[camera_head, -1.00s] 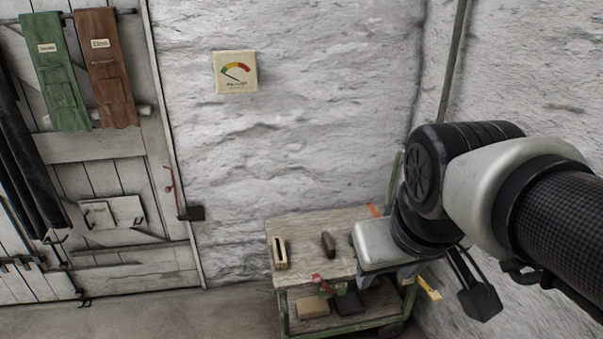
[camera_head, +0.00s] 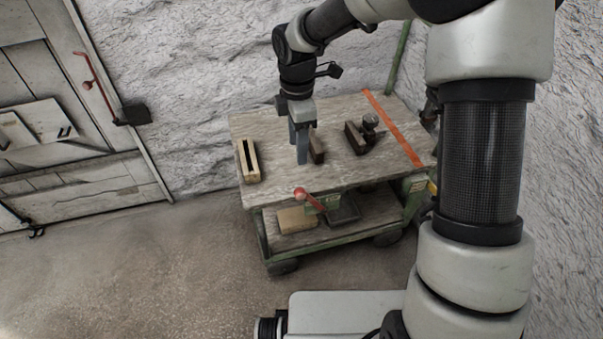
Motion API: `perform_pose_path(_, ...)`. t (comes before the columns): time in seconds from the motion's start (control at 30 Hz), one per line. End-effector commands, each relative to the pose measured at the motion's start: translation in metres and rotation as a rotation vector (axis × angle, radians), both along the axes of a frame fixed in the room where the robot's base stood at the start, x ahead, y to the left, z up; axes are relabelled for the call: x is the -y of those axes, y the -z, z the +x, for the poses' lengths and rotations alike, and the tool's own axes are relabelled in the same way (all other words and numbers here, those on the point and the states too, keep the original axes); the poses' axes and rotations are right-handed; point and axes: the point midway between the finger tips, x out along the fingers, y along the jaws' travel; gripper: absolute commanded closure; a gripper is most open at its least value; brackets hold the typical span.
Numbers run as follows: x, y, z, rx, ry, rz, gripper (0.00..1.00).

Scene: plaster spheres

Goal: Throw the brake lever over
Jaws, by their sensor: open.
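A lever with a red knob (camera_head: 300,194) sits at the front edge of a wheeled cart (camera_head: 270,207), its short red arm running down to the right. It looks like the brake lever. My gripper (camera_head: 300,160) is open and points down over the cart's wooden top, behind the knob and apart from it. A dark brown block (camera_head: 317,147) stands right beside the fingers, partly hidden by them. Whether the fingers touch it, I cannot tell.
On the cart top are a slotted wooden block (camera_head: 249,161) at left, a dark plane-like tool (camera_head: 361,135) and an orange strip (camera_head: 393,128) at right. A tan block (camera_head: 297,220) lies on the lower shelf. A red handle (camera_head: 94,82) is by the door. Floor at left is clear.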

Motion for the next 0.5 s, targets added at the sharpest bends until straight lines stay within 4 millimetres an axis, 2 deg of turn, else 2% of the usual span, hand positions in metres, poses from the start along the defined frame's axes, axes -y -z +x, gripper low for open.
perform_pose_path(0.17,0.000,0.028,-0.001,-0.004,-0.001,-0.002,0.55)
perform_pose_path(0.5,0.001,0.103,-0.002,-0.004,0.002,-0.002,0.55)
